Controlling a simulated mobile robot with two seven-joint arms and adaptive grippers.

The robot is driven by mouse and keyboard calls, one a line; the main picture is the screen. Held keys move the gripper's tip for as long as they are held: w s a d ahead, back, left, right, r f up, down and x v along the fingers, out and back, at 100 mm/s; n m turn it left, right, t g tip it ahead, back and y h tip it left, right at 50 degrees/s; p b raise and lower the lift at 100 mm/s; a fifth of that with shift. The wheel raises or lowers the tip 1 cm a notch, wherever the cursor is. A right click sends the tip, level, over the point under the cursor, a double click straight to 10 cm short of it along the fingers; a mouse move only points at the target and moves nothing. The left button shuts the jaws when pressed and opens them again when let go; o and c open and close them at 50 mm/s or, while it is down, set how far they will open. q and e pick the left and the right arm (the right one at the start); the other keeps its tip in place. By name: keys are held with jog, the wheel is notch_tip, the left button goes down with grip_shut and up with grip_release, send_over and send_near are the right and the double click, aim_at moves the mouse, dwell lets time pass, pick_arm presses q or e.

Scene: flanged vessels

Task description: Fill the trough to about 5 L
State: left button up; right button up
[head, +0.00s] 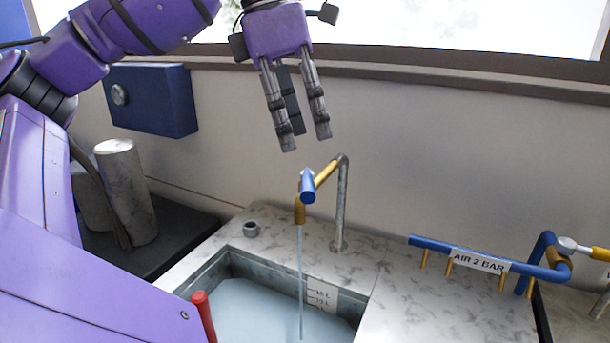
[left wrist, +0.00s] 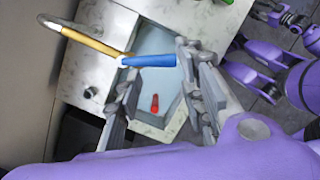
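The trough (head: 225,264) is sunk in a pale marbled counter and holds light blue water (head: 262,312). A thin stream (head: 301,270) falls into it from the brass spout (head: 300,209). A scale (head: 335,300) with litre marks is on the inner wall; its numbers are too small to read surely. The blue tap handle (head: 308,187) is on the spout and also shows in the left wrist view (left wrist: 152,60). My left gripper (head: 306,143) is open and empty, above the tap and apart from it.
A red handle (head: 203,314) stands at the trough's near left. A blue pipe labelled AIR 2 BAR (head: 450,248) is at the right. A blue wall box (head: 155,100) and grey cylinders (head: 125,190) are at the left. The counter right of the trough is mostly bare.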

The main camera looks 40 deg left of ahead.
aim_at(306, 181)
pick_arm(q)
jog(key=f+n, duration=0.2)
jog(key=n, duration=0.3)
jog(key=f+n+p, duration=0.1)
jog(key=f+n, duration=0.2)
jog(key=n, duration=0.2)
jog(key=f+n+p, duration=0.1)
jog(key=f+n, duration=0.2)
jog(key=n, duration=0.2)
jog(key=shift+w+d+f+n+y, duration=0.15)
jog(key=shift+w+f+n+y, duration=0.05)
jog(key=shift+w+n+y, duration=0.15)
jog(key=shift+w+f, duration=0.1)
jog(key=shift+f, duration=0.3)
pick_arm(e)
jog(key=shift+w+a+r, duration=0.1)
jog(key=shift+a+r, duration=0.05)
jog(key=shift+r, duration=0.35)
jog(key=shift+w+a+r, duration=0.1)
jog(key=shift+a+r, duration=0.05)
jog(key=shift+r, duration=0.3)
pick_arm(q)
jog(key=shift+c, duration=0.5)
grip_shut()
pick_arm(e)
jog(key=shift+w, duration=0.1)
